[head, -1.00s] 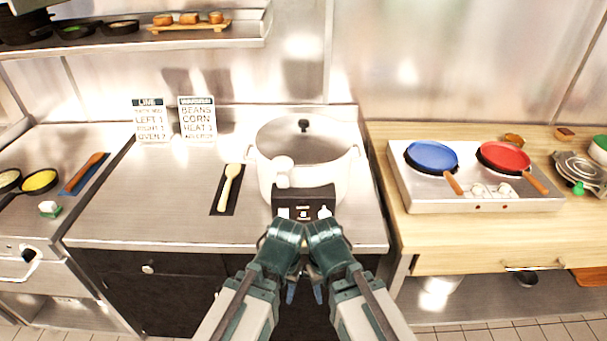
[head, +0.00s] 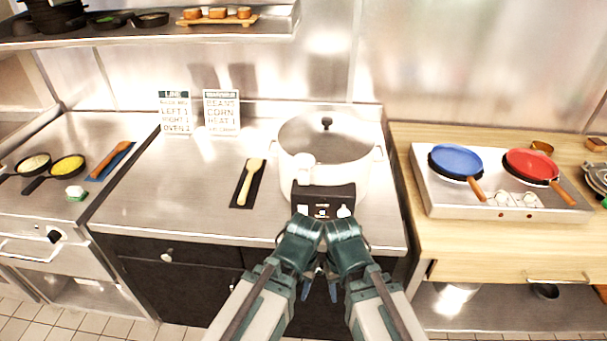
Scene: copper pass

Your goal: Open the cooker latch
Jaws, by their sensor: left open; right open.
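The white cooker (head: 358,181) stands on the steel counter in the middle of the head view. Its lid (head: 310,131) is on, with a dark knob on top. A dark control panel (head: 323,195) with pale knobs is on its front. A pale round part (head: 304,161), perhaps the latch, sits at the front left of the lid's rim. My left gripper (head: 306,290) and my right gripper (head: 333,292) are side by side, low in front of the counter's edge, open and apart from the cooker. My own wrists partly hide their fingers.
A wooden spoon (head: 251,182) lies on a dark mat left of the cooker. Two signs, one reading LINE (head: 175,113) and one beside it (head: 222,111), stand behind. A double hotplate (head: 437,200) with blue and red pans is at right. The counter's left front is clear.

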